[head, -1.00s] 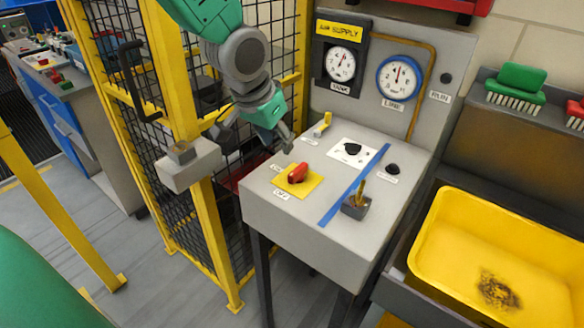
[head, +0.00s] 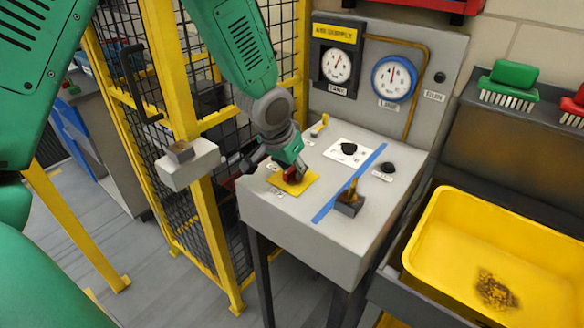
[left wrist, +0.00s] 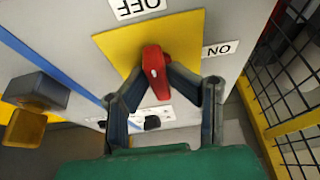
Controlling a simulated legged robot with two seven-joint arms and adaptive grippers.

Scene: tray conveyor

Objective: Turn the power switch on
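The power switch is a red knob (head: 292,174) on a yellow square plate (head: 302,185) on top of the grey panel box. In the left wrist view the red knob (left wrist: 156,78) stands long-ways roughly towards the OFF label (left wrist: 138,6). The ON label (left wrist: 219,49) is to the right of the yellow plate. My left gripper (head: 288,168) is down at the switch. In the left wrist view its two fingertips close in on both sides of the knob and appear to touch it. The gripper partly hides the knob in the head view. My right gripper is not in view.
A blue stripe (head: 351,182), a small box with a brass toggle (head: 349,203), and black knobs (head: 388,168) share the panel top. Gauges (head: 395,78) stand behind. A yellow mesh fence (head: 205,240) is close on the left; a yellow tub (head: 440,240) is on the right.

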